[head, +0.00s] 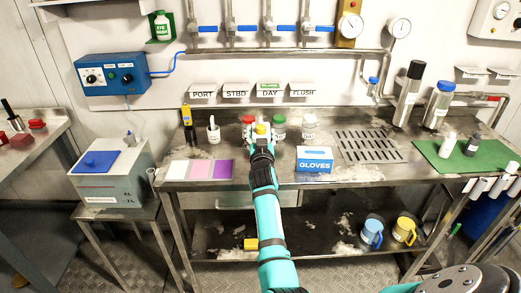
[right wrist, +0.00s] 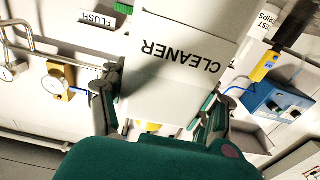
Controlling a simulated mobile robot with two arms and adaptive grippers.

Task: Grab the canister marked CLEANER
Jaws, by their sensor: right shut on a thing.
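The white canister with the word CLEANER on its face (right wrist: 160,82) fills the middle of the right wrist view, with the lettering upside down there. My right gripper (right wrist: 158,106) has a finger on each side of it and is shut on it. In the head view my right gripper (head: 260,138) is over the back middle of the steel bench, with a yellow cap (head: 261,128) showing at its tip. The gripper hides most of what is below that cap. My left gripper is not in view.
A red-capped container (head: 248,120), a green-capped one (head: 279,121) and a white one (head: 309,121) stand close around the gripper. A GLOVES box (head: 315,154) is to the right in front. Coloured cards (head: 200,169) lie at left. Pipes run along the wall behind.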

